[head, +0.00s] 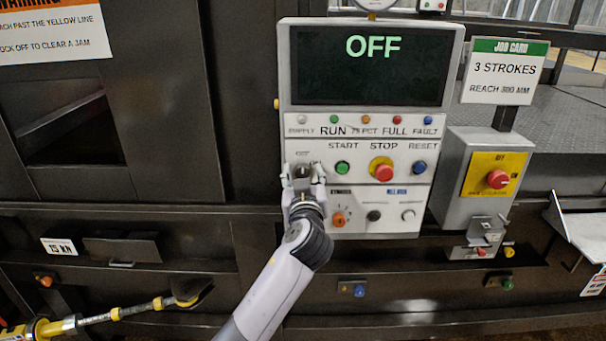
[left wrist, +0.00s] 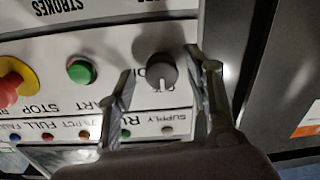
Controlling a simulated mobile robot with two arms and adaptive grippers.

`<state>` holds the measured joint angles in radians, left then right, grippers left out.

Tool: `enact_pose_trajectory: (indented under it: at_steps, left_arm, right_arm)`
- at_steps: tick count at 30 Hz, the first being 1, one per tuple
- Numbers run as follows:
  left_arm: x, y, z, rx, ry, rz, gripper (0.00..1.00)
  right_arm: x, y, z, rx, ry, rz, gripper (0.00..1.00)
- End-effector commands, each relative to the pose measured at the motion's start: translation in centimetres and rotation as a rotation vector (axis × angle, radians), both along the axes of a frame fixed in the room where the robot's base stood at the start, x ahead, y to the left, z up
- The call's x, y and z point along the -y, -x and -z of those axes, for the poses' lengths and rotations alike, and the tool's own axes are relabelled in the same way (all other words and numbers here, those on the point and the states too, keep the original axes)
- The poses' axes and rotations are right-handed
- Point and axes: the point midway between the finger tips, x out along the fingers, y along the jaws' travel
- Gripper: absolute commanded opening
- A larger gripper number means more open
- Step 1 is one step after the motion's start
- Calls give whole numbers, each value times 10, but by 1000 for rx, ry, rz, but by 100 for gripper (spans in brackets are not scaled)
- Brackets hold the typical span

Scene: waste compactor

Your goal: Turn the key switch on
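The key switch (head: 303,170) is a dark round knob at the left of the white control panel (head: 408,222). In the left wrist view, which shows the panel upside down, the knob (left wrist: 160,72) has a white mark pointing toward the partly hidden lettering on the panel. My left gripper (head: 303,174) is at the switch with one finger on each side of it. Its fingers (left wrist: 162,62) are apart, with visible gaps to the knob. The display (head: 371,66) reads OFF. My right gripper is not in view.
The green START button (head: 342,168) and red STOP button (head: 383,173) sit right of the switch. A grey box with a red knob (head: 498,179) stands farther right.

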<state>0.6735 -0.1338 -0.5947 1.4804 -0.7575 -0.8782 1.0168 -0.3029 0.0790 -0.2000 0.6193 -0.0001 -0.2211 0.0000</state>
Motion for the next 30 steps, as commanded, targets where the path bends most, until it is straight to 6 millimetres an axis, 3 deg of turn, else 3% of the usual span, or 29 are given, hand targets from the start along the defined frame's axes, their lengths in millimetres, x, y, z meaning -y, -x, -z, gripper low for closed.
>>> enact_pose_trajectory:
  at_steps: [20, 30]
  left_arm:
    - [0, 0, 0, 0, 0, 0, 0]
    - [0, 0, 1, 1, -46, 1, 0]
  right_arm:
    - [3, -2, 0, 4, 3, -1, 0]
    - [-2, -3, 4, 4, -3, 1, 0]
